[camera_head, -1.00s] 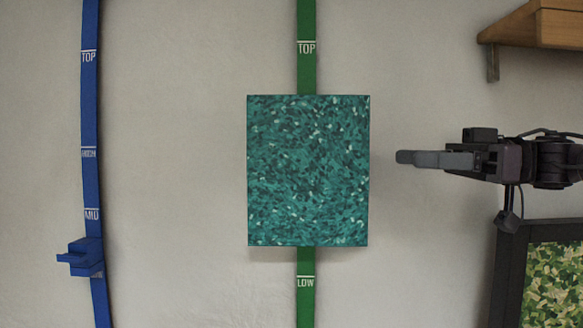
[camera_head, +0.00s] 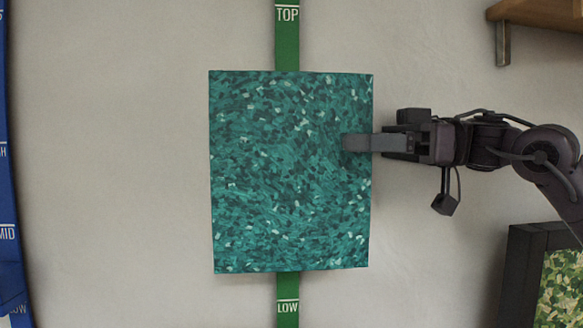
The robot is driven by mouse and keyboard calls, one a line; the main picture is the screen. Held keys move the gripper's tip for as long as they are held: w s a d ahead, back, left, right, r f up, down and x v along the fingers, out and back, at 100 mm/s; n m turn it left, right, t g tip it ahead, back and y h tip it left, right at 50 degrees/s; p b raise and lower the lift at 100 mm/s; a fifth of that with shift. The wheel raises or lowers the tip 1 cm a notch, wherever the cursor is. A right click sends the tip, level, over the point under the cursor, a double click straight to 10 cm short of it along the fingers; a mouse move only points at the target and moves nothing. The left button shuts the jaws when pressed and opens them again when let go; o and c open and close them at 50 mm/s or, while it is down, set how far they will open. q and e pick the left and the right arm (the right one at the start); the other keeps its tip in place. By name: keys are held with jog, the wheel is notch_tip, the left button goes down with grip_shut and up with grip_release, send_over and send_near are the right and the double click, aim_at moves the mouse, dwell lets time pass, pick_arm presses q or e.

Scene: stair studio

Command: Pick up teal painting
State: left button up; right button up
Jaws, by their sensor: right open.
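The teal painting (camera_head: 275,180) hangs on the wall in the middle of the head view, in front of a green strip. It is tilted very slightly. My right gripper (camera_head: 350,142) comes in from the right at the painting's upper right edge. One finger shows in front of the teal face and overlaps it. The other finger cannot be made out. The gripper is open, and I cannot tell whether it touches the painting. My left gripper is not in view.
The green strip (camera_head: 287,45) shows above and below the painting, marked TOP and LOW. A blue strip (camera_head: 8,190) runs down the left edge. A wooden shelf (camera_head: 545,15) is at the upper right. A dark-framed picture (camera_head: 520,270) is at the lower right. The wall left of the painting is bare.

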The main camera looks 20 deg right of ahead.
aim_at(292, 174)
jog(key=x, duration=0.2)
jog(key=shift+w+a, duration=0.25)
jog(key=shift+s+d, duration=0.1)
jog(key=c, duration=0.4)
grip_shut()
